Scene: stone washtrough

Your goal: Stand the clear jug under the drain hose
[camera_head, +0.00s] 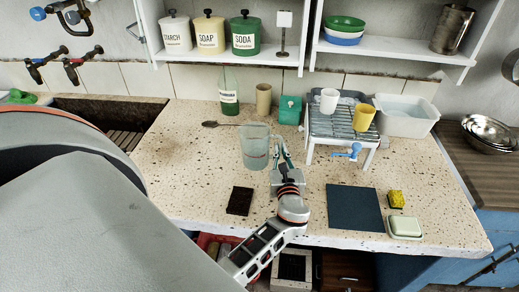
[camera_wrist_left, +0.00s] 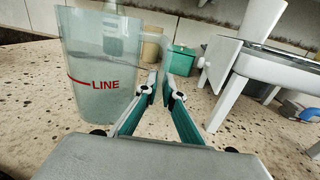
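The clear jug (camera_head: 255,147) stands upright on the speckled counter. In the left wrist view the jug (camera_wrist_left: 100,68) fills the upper left and bears a red line marked LINE. My left gripper (camera_head: 281,148) is at the jug's right side. Its fingertips (camera_wrist_left: 158,80) are a little apart, with counter showing between them; the left one is at the jug's edge, and contact is unclear. A blue fitting (camera_head: 348,152), perhaps the drain hose, sticks out below the front of the dish rack (camera_head: 342,136); it also shows in the wrist view (camera_wrist_left: 290,108). My right gripper is out of view.
White and yellow cups (camera_head: 364,117) are on the rack. A teal box (camera_head: 290,110), a tan cup (camera_head: 263,99) and a green-clear bottle (camera_head: 229,95) stand behind the jug. A dark block (camera_head: 240,201), dark mat (camera_head: 354,208), sponge (camera_head: 396,199) and pale dish (camera_head: 405,226) lie in front.

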